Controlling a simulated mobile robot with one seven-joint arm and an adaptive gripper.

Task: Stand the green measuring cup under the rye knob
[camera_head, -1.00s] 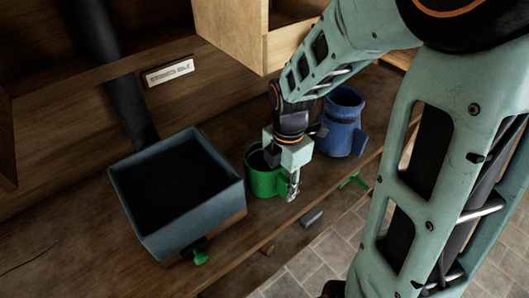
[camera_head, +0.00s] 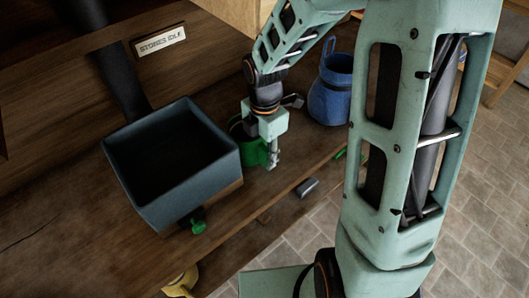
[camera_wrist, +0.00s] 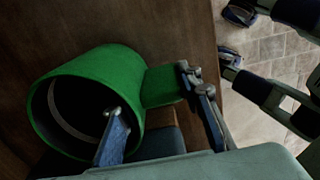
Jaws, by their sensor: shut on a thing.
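The green measuring cup (camera_head: 235,128) stands upright on the wooden bench, or just above it, right of the dark hopper box; I cannot tell which. My gripper (camera_head: 272,152) is shut on it. In the wrist view the cup (camera_wrist: 110,65) has its mouth toward me and its handle to the right. My gripper (camera_wrist: 160,122) has one finger at the cup's mouth and the other at the handle's outer end. A green knob (camera_head: 198,227) sits below the hopper's front. No rye label is readable, so I cannot tell which knob is rye.
The hopper box (camera_head: 212,168) stands close left of the cup. A blue jug (camera_head: 330,98) stands to the right. A yellow object (camera_head: 180,283) shows below. A sign (camera_head: 160,41) reads "STONES IDLE".

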